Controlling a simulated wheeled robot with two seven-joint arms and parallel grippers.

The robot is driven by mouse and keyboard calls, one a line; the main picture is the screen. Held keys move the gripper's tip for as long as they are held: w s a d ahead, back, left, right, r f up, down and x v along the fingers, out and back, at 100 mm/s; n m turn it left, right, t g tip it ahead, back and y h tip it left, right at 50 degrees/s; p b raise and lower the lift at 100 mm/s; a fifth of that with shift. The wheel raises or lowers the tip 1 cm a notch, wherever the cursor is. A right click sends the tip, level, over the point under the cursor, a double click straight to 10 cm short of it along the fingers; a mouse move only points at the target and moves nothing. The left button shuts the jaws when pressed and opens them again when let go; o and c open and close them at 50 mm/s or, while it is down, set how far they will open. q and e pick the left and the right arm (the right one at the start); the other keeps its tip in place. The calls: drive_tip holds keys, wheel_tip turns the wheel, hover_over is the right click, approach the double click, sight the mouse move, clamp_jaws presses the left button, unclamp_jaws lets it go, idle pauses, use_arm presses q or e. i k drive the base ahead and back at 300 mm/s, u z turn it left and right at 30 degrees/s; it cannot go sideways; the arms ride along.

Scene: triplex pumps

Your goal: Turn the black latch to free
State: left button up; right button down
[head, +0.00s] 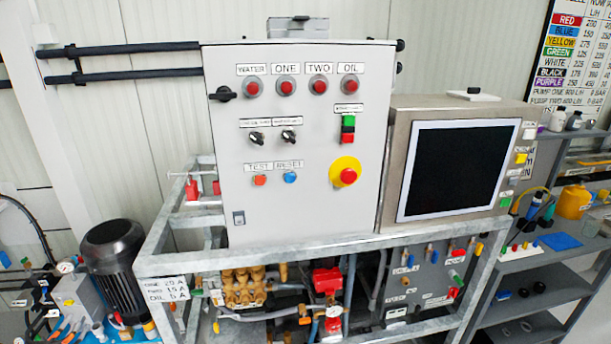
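The black latch (223,94) sits at the upper left edge of the grey control cabinet door (313,215). Its handle looks roughly horizontal, pointing left towards the door edge, though it is small in the view. The cabinet door appears closed. Two black rotary knobs, a left one (257,138) and a right one (289,136), are lower on the same door. A small grey lock plate (239,218) is at the door's lower left. Neither of my grippers shows in the head view.
Red buttons, an emergency stop (345,172) and other switches cover the door. A screen (456,169) stands to the right. The metal frame (330,246) carries pumps and valves below. A black motor (117,262) stands at left; shelves (540,259) stand at right.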

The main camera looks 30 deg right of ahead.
sight(231, 94)
drive_tip(key=u, duration=0.3)
drive_tip(key=k, duration=1.15)
drive_tip(key=z, duration=1.45)
drive_tip(key=i, duration=0.5)
drive_tip(key=z, duration=0.15)
